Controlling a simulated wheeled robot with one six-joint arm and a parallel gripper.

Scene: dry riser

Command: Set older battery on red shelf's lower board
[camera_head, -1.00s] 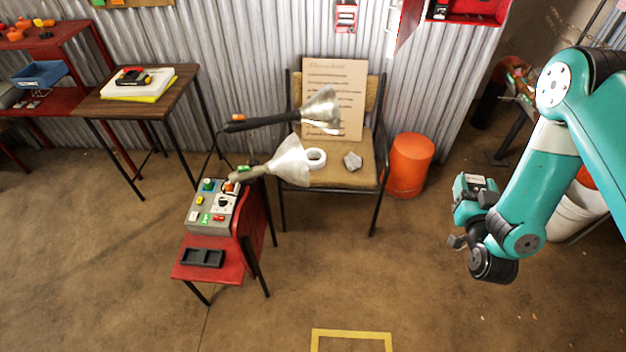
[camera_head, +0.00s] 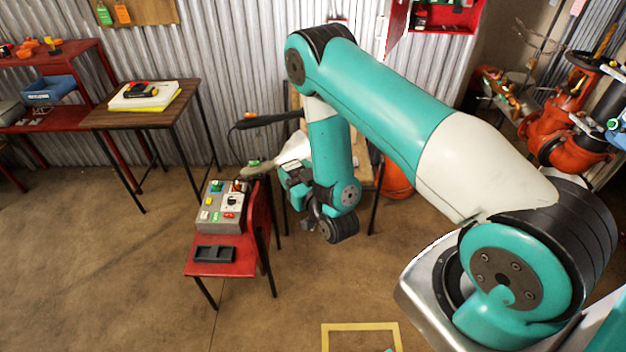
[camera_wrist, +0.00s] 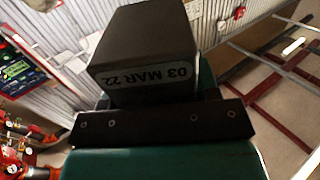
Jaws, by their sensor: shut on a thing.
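A dark, box-shaped battery (camera_wrist: 145,45) fills the top middle of the wrist view. A pale label on its side reads "03 MAR 22", upside down. My gripper (camera_wrist: 160,122) is shut on it. In the head view the wrist end of my arm hangs in front of the chair, right of the red stand; I cannot make out the battery there. The red shelf (camera_head: 90,46) stands at the far left by the wall. Its lower board (camera_head: 42,124) carries a blue bin (camera_head: 50,91) and a grey box. No other battery can be made out.
A small red stand (camera_head: 222,268) holds a grey control box (camera_head: 221,207) and an empty-looking black tray (camera_head: 214,254). A wooden table (camera_head: 100,115) with a yellow-and-white stack stands between it and the shelf. A lamp and chair are partly behind my arm. Floor at front left is clear.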

